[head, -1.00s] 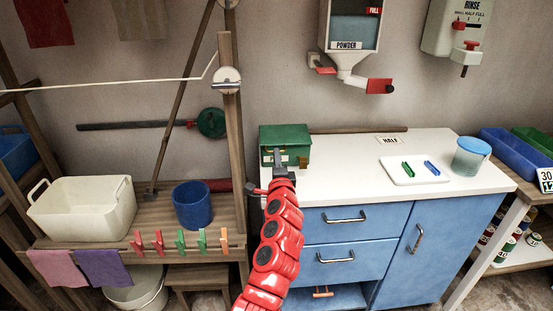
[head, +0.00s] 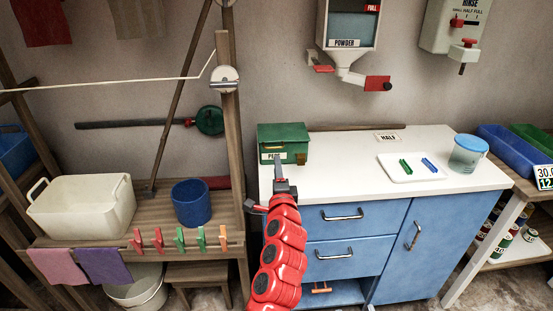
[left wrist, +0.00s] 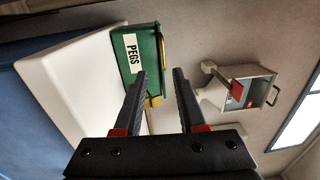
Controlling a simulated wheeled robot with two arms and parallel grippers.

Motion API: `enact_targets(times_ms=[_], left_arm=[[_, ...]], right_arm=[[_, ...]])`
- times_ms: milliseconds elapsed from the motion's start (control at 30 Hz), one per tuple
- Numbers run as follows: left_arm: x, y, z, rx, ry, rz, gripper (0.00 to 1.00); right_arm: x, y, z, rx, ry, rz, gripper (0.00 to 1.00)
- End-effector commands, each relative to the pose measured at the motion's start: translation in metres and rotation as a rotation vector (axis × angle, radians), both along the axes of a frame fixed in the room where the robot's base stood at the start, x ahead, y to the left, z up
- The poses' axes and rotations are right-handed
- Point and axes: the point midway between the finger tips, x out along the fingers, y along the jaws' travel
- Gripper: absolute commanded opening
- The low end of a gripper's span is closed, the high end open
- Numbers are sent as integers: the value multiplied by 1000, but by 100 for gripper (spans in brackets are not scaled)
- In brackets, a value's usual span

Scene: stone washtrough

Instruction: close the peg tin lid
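The green peg tin (head: 296,149) stands at the back left corner of the white counter. My right gripper is not in view.
The white counter (head: 340,170) is clear right of the tin up to a white tray (head: 402,173) with green and blue pegs. A lidded tub (head: 467,155) stands farther right. A wooden post (head: 232,130) rises left of the tin. A powder dispenser (head: 347,45) hangs above.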

Motion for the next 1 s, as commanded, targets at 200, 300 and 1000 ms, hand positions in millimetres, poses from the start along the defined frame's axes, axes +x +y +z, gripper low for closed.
enact_targets(times_ms=[200,300,1000], left_arm=[[-49,-2,-6,-1,2,-3,40],[-70,-2,-8,1,2,-5,40],[-114,-1,-10,-1,3,0,40]], right_arm=[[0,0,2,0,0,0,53],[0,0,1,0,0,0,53],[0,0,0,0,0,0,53]])
